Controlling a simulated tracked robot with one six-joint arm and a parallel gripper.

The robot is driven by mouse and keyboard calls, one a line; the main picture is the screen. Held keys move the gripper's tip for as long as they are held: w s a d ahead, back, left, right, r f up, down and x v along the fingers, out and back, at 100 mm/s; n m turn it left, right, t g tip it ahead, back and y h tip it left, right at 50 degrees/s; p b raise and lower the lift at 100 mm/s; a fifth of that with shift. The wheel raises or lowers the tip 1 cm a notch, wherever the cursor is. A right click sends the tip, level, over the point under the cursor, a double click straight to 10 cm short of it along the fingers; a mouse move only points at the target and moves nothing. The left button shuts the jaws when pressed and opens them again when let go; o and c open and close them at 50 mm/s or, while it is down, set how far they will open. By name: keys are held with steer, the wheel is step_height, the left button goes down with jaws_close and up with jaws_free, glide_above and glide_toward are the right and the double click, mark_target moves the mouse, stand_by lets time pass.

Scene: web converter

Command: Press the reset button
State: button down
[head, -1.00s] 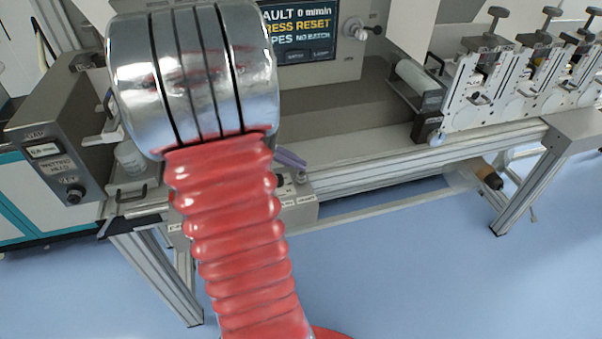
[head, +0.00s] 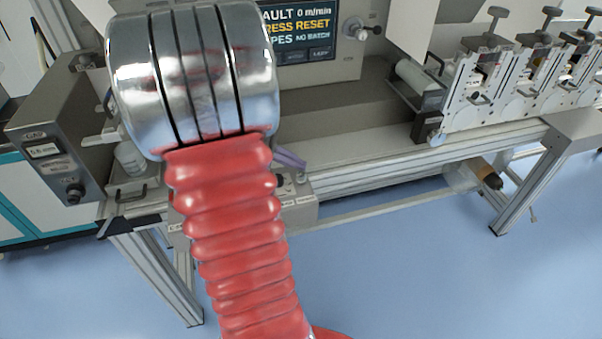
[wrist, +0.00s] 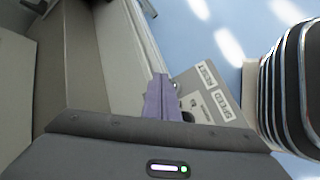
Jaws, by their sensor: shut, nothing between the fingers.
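My gripper's purple fingers (wrist: 160,98) are closed together in the wrist view, with nothing between them. They point toward a grey control box (wrist: 215,100) carrying a RESET label (wrist: 207,74) and a SPEED label (wrist: 228,105). The reset button itself cannot be made out; the fingers cover part of the box. In the head view, a bit of the purple fingers (head: 291,160) shows past my arm, just above the control box (head: 300,208). I cannot tell whether the fingertips touch it. The screen (head: 310,30) reads fault, 0 m/min and press reset.
A row of print units (head: 490,85) stands on the frame at the right. The blue floor (head: 400,270) in front is clear. My arm hides much of the middle.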

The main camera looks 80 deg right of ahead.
steer(key=shift+f, duration=0.1)
stand_by(0.3)
steer(key=shift+s+f, duration=0.1)
steer(key=shift+f, duration=0.15)
steer(key=shift+f, duration=0.6)
stand_by(1.1)
stand_by(0.3)
steer(key=shift+r, duration=1)
steer(key=shift+r, duration=0.15)
steer(key=shift+r, duration=2.4)
